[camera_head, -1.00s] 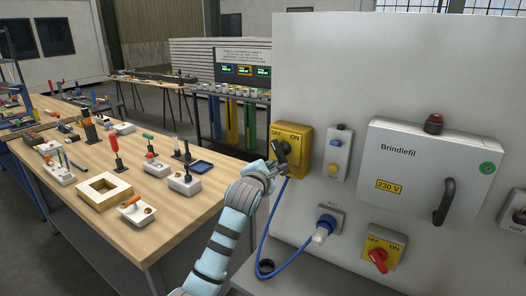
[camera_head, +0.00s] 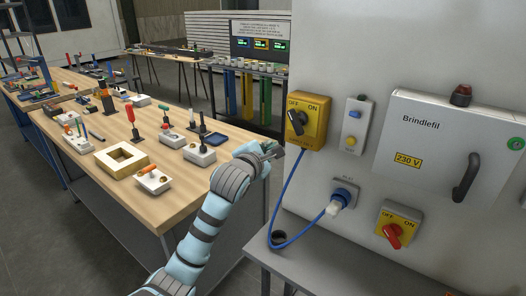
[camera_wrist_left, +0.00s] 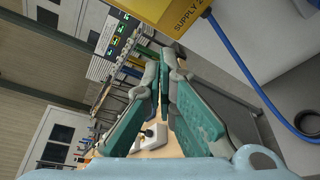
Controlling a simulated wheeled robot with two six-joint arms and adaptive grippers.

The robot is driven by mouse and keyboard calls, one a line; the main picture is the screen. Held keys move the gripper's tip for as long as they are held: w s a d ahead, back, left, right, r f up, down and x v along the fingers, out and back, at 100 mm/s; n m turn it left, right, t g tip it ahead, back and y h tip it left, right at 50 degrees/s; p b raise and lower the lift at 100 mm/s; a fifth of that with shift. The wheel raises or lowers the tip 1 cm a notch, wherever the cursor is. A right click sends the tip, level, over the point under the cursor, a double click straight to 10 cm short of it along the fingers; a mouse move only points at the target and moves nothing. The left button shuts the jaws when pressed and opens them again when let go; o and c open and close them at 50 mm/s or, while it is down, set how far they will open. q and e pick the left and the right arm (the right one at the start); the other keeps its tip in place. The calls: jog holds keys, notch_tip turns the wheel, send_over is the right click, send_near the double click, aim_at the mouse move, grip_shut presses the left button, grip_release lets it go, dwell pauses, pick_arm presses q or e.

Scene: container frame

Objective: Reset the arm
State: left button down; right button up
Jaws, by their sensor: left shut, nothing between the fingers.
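My left arm comes up from the bottom of the head view, and its gripper (camera_head: 274,151) is shut and empty. It is to the left of and a little below the yellow OFF/ON switch box (camera_head: 318,122), apart from its black knob (camera_head: 296,122). The knob leans toward the OFF side. In the left wrist view the shut fingers (camera_wrist_left: 165,62) meet at the tips with nothing between them. The yellow box (camera_wrist_left: 160,12) shows at the top edge there. My right gripper is not in view.
A grey panel carries a blue plug (camera_head: 343,198), a red-knob switch (camera_head: 394,232) and a white Brindlefil cabinet (camera_head: 440,145). A blue cable (camera_head: 275,225) hangs below the yellow box. A wooden workbench (camera_head: 165,205) with several tools and blocks stands left.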

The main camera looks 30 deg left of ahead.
pick_arm(q)
jog(key=v, duration=0.2)
jog(key=shift+s+d+r, duration=0.1)
jog(key=shift+s+d, duration=0.1)
jog(key=shift+s, duration=0.15)
